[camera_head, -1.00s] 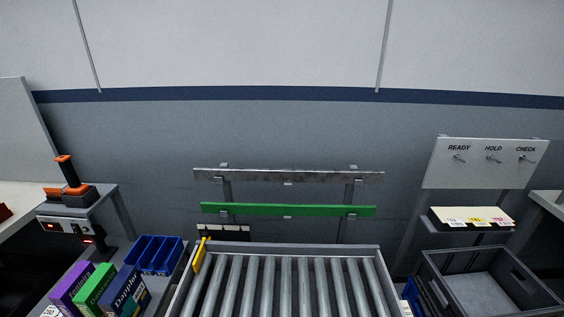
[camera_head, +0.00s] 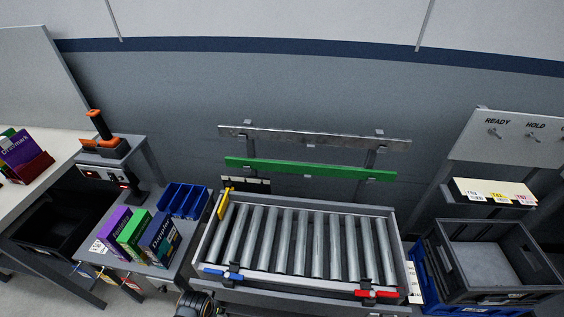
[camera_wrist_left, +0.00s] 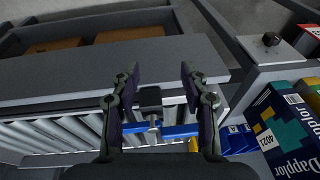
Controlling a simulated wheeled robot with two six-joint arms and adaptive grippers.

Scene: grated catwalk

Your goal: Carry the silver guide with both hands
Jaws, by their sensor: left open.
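The silver guide (camera_head: 315,138) is a long, thin metal bar resting across the wall-side rack, above a green bar (camera_head: 310,171). It is behind the roller conveyor (camera_head: 300,240) and does not show in the left wrist view. My left gripper (camera_wrist_left: 157,72) is open and empty in the left wrist view. Between its fingers, a blue clamp handle (camera_wrist_left: 180,131) on the conveyor's edge shows; I cannot tell how far off it is. The same blue handle (camera_head: 222,273) shows at the conveyor's front left in the head view. My right gripper is not in view.
A red clamp handle (camera_head: 376,294) is at the conveyor's front right. A yellow piece (camera_head: 224,204) stands at its left rim. Coloured boxes (camera_head: 160,238) and a blue bin (camera_head: 184,200) are at left; a grey crate (camera_head: 455,267) is at right.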

